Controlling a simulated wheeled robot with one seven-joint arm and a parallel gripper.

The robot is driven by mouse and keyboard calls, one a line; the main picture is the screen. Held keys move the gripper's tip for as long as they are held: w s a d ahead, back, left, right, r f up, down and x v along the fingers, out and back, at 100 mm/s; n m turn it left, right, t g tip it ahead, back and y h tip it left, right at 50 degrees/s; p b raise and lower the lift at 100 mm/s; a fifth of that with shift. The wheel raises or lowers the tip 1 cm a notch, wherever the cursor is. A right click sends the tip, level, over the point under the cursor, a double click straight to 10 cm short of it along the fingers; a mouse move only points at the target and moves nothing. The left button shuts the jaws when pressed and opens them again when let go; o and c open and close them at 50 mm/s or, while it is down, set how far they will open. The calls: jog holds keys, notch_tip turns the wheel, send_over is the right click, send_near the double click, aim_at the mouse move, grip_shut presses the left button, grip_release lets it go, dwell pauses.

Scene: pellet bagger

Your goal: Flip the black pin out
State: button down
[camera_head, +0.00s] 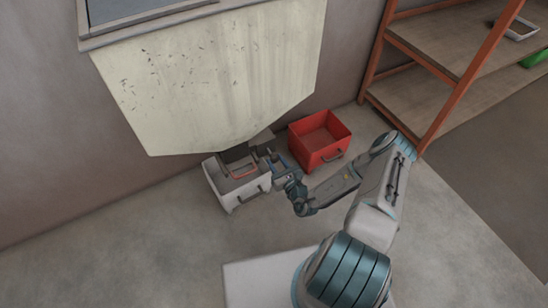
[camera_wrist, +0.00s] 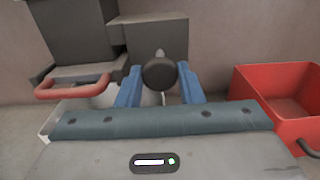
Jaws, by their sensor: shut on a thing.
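The black pin (camera_wrist: 160,72) shows in the wrist view as a dark round-ended knob between my two blue fingers, in front of a dark grey box-shaped housing (camera_wrist: 148,36). My gripper (camera_wrist: 160,84) is shut on it. In the head view my gripper (camera_head: 274,163) is beside the housing under the cream hopper (camera_head: 215,75), and the pin is too small to make out there.
A red handle (camera_wrist: 73,88) sticks out left of the pin. A white bin (camera_head: 237,197) stands under the hopper. A red bin (camera_head: 320,140) stands to its right, near an orange-framed shelf (camera_head: 440,50). The floor in front is clear.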

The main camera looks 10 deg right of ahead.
jog(key=c, duration=1)
grip_release()
jog(key=shift+s, duration=0.2)
jog(key=shift+o, duration=0.2)
jog(key=shift+s, duration=0.1)
jog(key=p+v, duration=0.3)
jog(key=v, duration=1)
jog(key=shift+s, duration=0.35)
jog(key=shift+d, duration=0.1)
